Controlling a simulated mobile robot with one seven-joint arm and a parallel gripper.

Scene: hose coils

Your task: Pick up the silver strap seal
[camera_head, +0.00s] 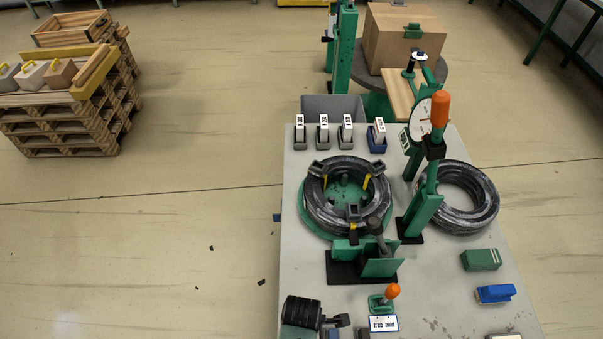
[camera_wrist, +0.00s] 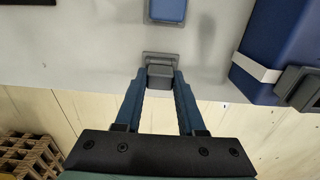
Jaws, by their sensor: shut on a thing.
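In the wrist view, the silver strap seal (camera_wrist: 160,74) shows as a small grey block between my fingertips. My gripper (camera_wrist: 160,84) is shut on it, with one blue finger on each side. The block is right at a flat grey holder (camera_wrist: 161,55) near the table's edge; I cannot tell whether it is still touching it. I cannot make out my gripper or the silver seal in the head view.
In the wrist view, a blue block (camera_wrist: 167,10) lies beyond the holder and a large blue box with a white band (camera_wrist: 275,50) stands close at the right. In the head view, the table (camera_head: 290,215) bears a black hose coil (camera_head: 322,215) and several tools.

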